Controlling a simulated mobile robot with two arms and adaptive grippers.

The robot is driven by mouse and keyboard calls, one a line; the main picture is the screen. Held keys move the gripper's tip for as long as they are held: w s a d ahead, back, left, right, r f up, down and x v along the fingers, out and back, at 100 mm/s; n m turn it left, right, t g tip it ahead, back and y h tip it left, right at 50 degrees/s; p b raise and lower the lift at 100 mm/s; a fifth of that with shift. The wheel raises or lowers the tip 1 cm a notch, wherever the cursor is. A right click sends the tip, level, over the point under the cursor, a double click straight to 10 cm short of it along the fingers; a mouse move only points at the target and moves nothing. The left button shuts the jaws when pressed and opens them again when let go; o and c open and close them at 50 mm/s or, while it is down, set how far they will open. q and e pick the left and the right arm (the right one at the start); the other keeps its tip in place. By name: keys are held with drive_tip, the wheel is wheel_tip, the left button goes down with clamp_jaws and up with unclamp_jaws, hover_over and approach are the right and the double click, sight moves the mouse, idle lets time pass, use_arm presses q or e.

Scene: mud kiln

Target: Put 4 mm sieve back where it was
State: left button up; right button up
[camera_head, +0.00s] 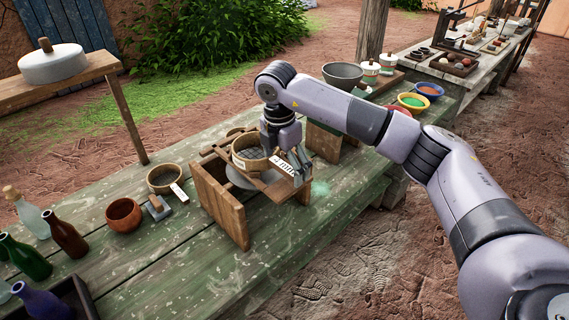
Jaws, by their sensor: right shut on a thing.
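A round wooden-rimmed sieve (240,163) is at the top of a wooden stand (222,200) on the green table. A white tag (283,165) beside it ends in what looks like "mm"; its number is hard to read. My right gripper (297,163) is at the sieve's right side, shut on it, with the fingers partly hiding the contact. I cannot tell whether the sieve rests on the stand's rails or is held just above them. A pale round dish (238,179) shows under the sieve. My left gripper is out of view.
A second round sieve (160,187) with a white tag lies left of the stand. Near it are an orange-brown bowl (123,215), a small block (158,208) and several bottles (66,233). A grey bowl (342,75) and colored bowls stand behind right.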

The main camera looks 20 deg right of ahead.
drive_tip(key=shift+f, duration=0.25)
drive_tip(key=o, duration=1.2)
drive_tip(key=shift+c, duration=0.2)
drive_tip(key=shift+r, duration=0.55)
drive_tip(key=r+b, duration=0.1)
drive_tip(key=r, duration=0.3)
drive_tip(key=r+b, duration=0.1)
drive_tip(key=r, duration=0.1)
drive_tip(key=shift+s+a+r+b, duration=0.1)
drive_tip(key=shift+a+r+b, duration=0.2)
drive_tip(key=shift+a, duration=0.1)
drive_tip(key=shift+s+a+r, duration=0.1)
drive_tip(key=shift+r, duration=1.15)
drive_tip(key=shift+a+r, duration=0.1)
drive_tip(key=shift+r, duration=1.1)
